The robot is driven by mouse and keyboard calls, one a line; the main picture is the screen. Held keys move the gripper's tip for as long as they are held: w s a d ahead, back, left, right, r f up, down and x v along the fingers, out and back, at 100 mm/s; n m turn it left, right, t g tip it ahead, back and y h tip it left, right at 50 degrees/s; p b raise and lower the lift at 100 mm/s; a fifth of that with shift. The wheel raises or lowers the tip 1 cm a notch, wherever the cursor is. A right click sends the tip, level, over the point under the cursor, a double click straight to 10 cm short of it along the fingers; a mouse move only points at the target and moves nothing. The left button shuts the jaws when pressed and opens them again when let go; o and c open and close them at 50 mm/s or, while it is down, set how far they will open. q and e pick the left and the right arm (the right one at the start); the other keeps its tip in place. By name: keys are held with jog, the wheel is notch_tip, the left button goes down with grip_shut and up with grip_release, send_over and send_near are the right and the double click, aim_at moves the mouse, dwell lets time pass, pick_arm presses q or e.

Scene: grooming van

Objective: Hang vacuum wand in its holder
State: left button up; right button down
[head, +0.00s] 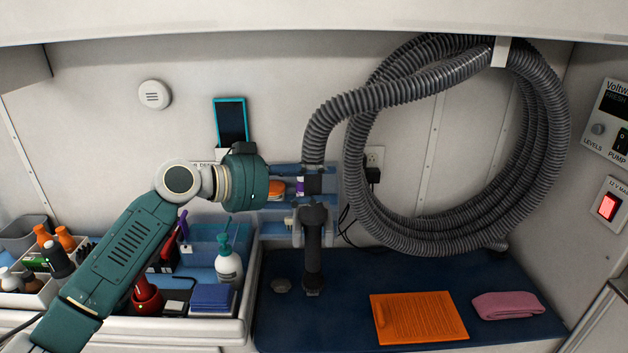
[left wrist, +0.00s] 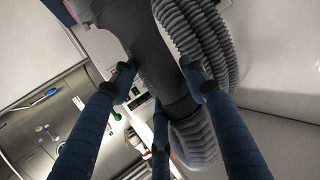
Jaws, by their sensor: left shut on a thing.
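The vacuum wand (head: 313,262) is a black tube, upright in the middle of the head view, with the ribbed grey hose (head: 345,108) joined at its top. My left gripper (head: 314,183) is shut on the wand's upper part, its blue fingers on either side. In the left wrist view the fingers (left wrist: 158,82) press around the black wand (left wrist: 152,52). A pale bracket (head: 297,226), possibly the holder, shows beside the wand just below the gripper; I cannot tell whether the wand sits in it. My right gripper is not in view.
The coiled hose hangs from a white wall hook (head: 501,52). A blue counter mat (head: 345,275) carries an orange mat (head: 418,318) and a folded pink cloth (head: 508,305). A tray (head: 180,328) with bottles stands at left. A wall outlet (head: 375,157) is right of the wand.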

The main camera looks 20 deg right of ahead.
pick_arm(q)
jog(key=shift+f, duration=0.15)
jog(key=o, duration=1.3)
jog(key=shift+o, duration=0.8)
jog(key=shift+f, duration=0.15)
jog(key=o, duration=0.5)
jog(key=shift+v, duration=5.1)
jog(key=shift+d, duration=0.1)
